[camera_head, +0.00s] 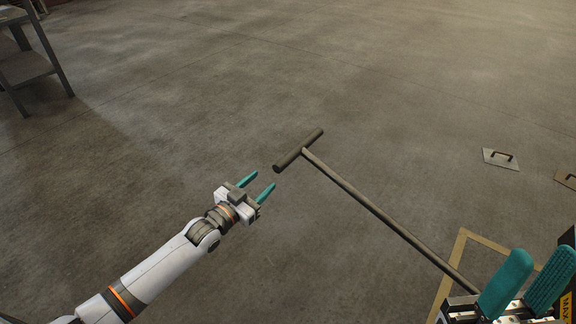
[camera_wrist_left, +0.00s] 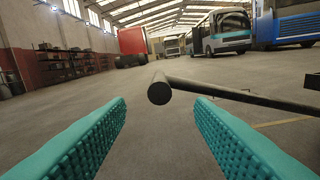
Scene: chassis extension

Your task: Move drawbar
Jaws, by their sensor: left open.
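The drawbar (camera_head: 385,218) is a long dark rod that runs from the lower right up to a thick T-shaped crossbar handle (camera_head: 298,150). My left gripper (camera_head: 261,184) is open and empty, just to the lower left of the handle's near end. In the left wrist view the round handle end (camera_wrist_left: 159,89) faces me, centred in the gap between the fingers and a little beyond their tips. The fingers do not touch it. My right gripper (camera_head: 541,264) is at the lower right corner, its fingers apart. The drawbar's lower end is hidden near it.
A metal shelf (camera_head: 28,62) stands at the upper left. A yellow floor marking (camera_head: 452,268) runs beneath the rod. Buses (camera_wrist_left: 226,32) and a red vehicle (camera_wrist_left: 132,41) stand far off. The floor around the handle is clear.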

